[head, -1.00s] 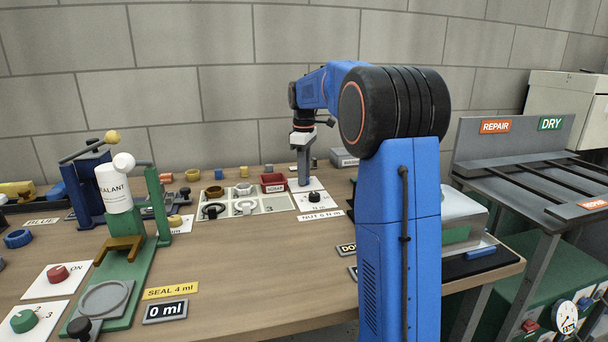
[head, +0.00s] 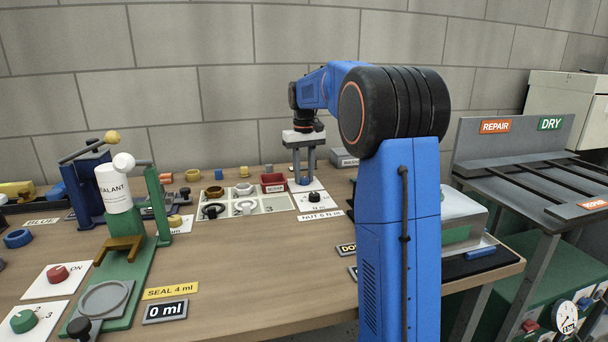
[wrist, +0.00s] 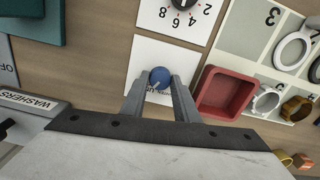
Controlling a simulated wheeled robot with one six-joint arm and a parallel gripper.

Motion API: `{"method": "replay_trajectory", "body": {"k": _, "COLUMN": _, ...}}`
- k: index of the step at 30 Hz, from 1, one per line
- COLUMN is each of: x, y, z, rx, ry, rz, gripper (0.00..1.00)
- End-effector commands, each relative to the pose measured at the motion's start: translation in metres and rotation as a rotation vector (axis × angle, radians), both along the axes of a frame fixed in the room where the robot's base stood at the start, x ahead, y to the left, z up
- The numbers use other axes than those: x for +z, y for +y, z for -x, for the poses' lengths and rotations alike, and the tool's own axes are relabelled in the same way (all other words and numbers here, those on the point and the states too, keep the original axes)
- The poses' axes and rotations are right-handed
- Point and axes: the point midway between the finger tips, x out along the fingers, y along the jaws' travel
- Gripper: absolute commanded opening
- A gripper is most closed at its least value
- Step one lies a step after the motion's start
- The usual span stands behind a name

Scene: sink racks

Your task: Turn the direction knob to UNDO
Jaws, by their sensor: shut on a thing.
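The direction knob is a small blue round knob (wrist: 159,76) on a white card (wrist: 172,60), with a light mark on its face. My gripper (wrist: 158,88) has its two grey fingers on either side of it and is shut on it. In the head view my gripper (head: 304,180) points straight down at the card, with the blue knob low between the fingers. The lettering on the card is mostly hidden by the knob and fingers, so I cannot read which setting the knob points to.
A black numbered dial (wrist: 183,5) sits on a neighbouring card. A red bin (wrist: 224,93) stands close to my right finger, with a ring tray (wrist: 262,50) beyond it. A WASHERS box (wrist: 30,103) is at the left.

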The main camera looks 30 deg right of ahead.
Motion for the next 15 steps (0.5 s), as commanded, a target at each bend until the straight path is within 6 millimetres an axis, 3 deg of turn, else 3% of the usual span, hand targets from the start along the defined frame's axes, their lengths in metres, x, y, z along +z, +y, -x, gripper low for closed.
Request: {"method": "replay_trajectory", "body": {"k": 15, "x": 0.0009, "y": -0.0004, "z": -0.0004, "rx": -0.157, "ry": -0.003, "rz": 0.001, "gripper": 0.05}}
